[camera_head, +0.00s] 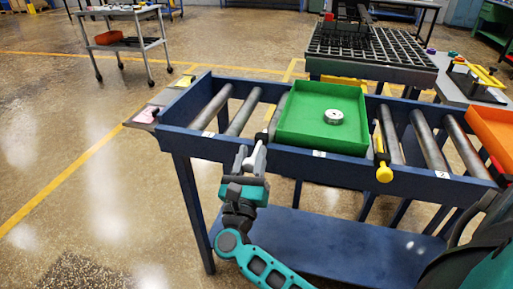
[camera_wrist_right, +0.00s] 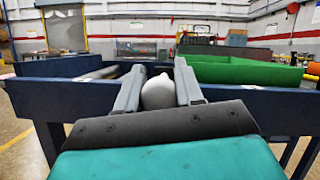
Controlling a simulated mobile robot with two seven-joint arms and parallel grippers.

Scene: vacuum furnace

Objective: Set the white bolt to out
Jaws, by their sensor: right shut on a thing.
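The white bolt (camera_head: 258,155) sits at the front rail of the blue roller table (camera_head: 225,146), left of a green tray (camera_head: 330,150). Its rounded white end (camera_wrist_right: 158,93) shows between the fingers in the right wrist view. My right gripper (camera_head: 251,160) is at the front rail, its fingers on either side of the bolt, shut on it. The bolt's far part is hidden behind the rail and the fingers. My left gripper is not in view.
The green tray holds a silver round part (camera_head: 333,117) and rests on the rollers. A yellow-ended bolt (camera_head: 384,173) hangs at the rail to its right. An orange tray (camera_head: 492,127) is at the far right. Open floor lies left of the table.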

